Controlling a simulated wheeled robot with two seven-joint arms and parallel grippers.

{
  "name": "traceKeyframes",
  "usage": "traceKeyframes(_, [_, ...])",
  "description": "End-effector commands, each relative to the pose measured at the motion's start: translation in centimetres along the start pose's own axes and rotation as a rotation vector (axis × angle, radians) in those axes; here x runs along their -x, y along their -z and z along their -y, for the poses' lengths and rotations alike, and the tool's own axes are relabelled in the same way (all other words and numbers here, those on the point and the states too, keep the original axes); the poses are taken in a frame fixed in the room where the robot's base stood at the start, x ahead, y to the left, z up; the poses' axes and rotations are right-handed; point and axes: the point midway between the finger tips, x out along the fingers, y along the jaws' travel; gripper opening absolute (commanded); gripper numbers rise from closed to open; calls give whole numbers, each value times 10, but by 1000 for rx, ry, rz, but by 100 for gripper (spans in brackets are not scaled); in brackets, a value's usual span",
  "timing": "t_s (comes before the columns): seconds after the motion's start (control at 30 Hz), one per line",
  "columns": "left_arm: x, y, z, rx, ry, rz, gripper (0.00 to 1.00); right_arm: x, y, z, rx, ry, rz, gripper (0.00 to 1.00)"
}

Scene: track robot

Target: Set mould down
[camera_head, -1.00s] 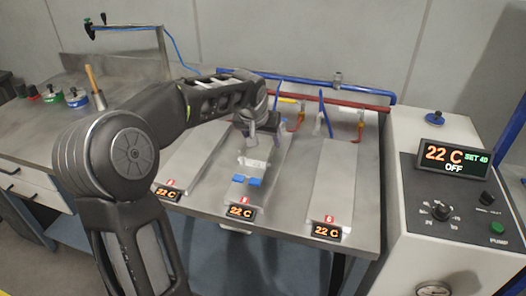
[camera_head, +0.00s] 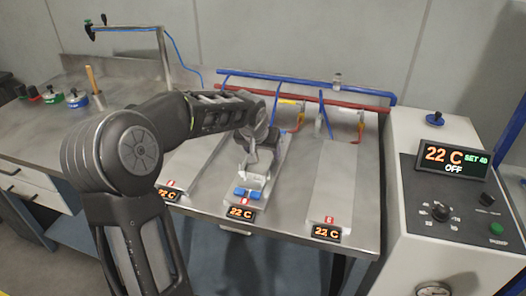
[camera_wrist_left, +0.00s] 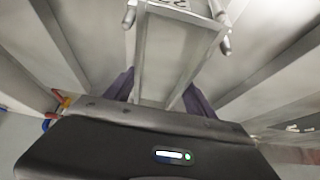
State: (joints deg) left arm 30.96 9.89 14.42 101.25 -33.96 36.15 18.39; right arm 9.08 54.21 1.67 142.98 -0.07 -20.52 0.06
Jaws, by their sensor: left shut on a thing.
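The mould (camera_head: 251,181) is a pale metal piece with blue parts at its near end. It is over the front half of the middle plate, behind that plate's display. My left gripper (camera_head: 252,158) is shut on the mould from its far side. In the left wrist view the mould (camera_wrist_left: 178,48) runs out between the two dark fingers of the gripper (camera_wrist_left: 160,93), with metal pegs at its far corners. I cannot tell whether its underside touches the plate. My right gripper is not in view.
Plates flank it left and right (camera_head: 322,195), each with a 22 C display. Blue and red pipes (camera_head: 300,87) run behind them. A control cabinet (camera_head: 450,205) reading 22 C, SET 40, OFF stands right. Tins and a brush (camera_head: 92,80) are on the left bench.

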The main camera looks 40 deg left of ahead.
Motion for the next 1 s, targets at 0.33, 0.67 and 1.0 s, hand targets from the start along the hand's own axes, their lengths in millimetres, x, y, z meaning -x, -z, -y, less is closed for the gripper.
traceKeyframes(0.33, [-2,-1,0,0,0,0,77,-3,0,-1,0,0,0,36])
traceKeyframes(0.67, [-2,-1,0,0,0,1,85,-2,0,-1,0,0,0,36])
traceKeyframes(1.0, [26,1,0,0,1,-3,85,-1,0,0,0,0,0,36])
